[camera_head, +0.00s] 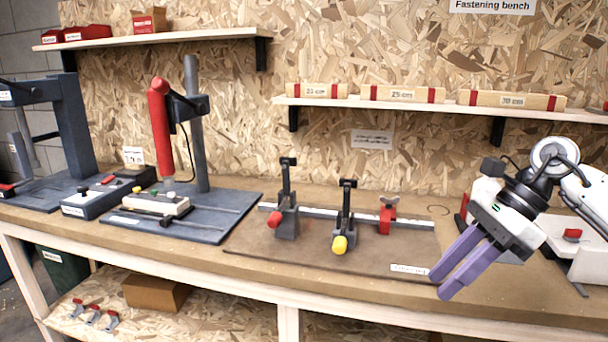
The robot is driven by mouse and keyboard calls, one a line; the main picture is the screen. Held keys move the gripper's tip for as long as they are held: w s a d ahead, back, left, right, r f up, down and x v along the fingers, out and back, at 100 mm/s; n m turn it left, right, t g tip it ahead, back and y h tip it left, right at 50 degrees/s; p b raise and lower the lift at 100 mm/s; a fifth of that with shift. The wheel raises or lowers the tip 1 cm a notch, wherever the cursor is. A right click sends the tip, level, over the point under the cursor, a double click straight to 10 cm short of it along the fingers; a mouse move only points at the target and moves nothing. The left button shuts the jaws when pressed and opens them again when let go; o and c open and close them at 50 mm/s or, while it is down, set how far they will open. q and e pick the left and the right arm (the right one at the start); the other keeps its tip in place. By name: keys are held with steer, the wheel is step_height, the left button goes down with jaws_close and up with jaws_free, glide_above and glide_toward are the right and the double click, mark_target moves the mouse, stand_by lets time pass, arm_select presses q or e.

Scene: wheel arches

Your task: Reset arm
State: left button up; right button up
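My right gripper (450,276) shows at the right of the head view, at the end of my white and black arm. Its two purple fingers point down and to the left, in front of the bench's front edge. A narrow gap shows between the fingers, and I see nothing held there. My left arm and gripper are not in view.
The workbench (175,254) runs across the view. On it stand a fixture with red- and yellow-tipped clamps (342,228), a red tool on a stand (160,125), and a grey press (72,130). A shelf (440,108) holds labelled blocks. Free room lies before the bench.

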steer(key=s+a+f+m+t+y, duration=0.25)
steer(key=a+m+y, duration=0.45)
steer(key=a, duration=0.4)
steer(key=s+a+f+m+t+y, duration=0.1)
steer(key=a+f+m+t+y, duration=0.25)
steer(key=a+m+y, duration=0.45)
steer(key=s+d+f+m+t+h, duration=0.1)
steer(key=d+f+m+t+h, duration=0.2)
steer(key=f+m+t+h, duration=0.65)
steer(key=s+d+f+m+t+h, duration=0.1)
steer(key=d+f+m+h, duration=0.4)
steer(key=m, duration=1)
steer(key=s+d+f+m+g+h, duration=0.2)
steer(key=s+f+m+g, duration=0.2)
steer(key=s+f, duration=0.6)
steer(key=s+d+f+m+g+h, duration=0.2)
steer(key=s+f+m+g+h, duration=0.1)
steer(key=s+f+m, duration=0.4)
steer(key=s+f+g, duration=0.1)
steer(key=s+f, duration=0.1)
steer(key=s, duration=0.1)
steer(key=shift+f, duration=0.4)
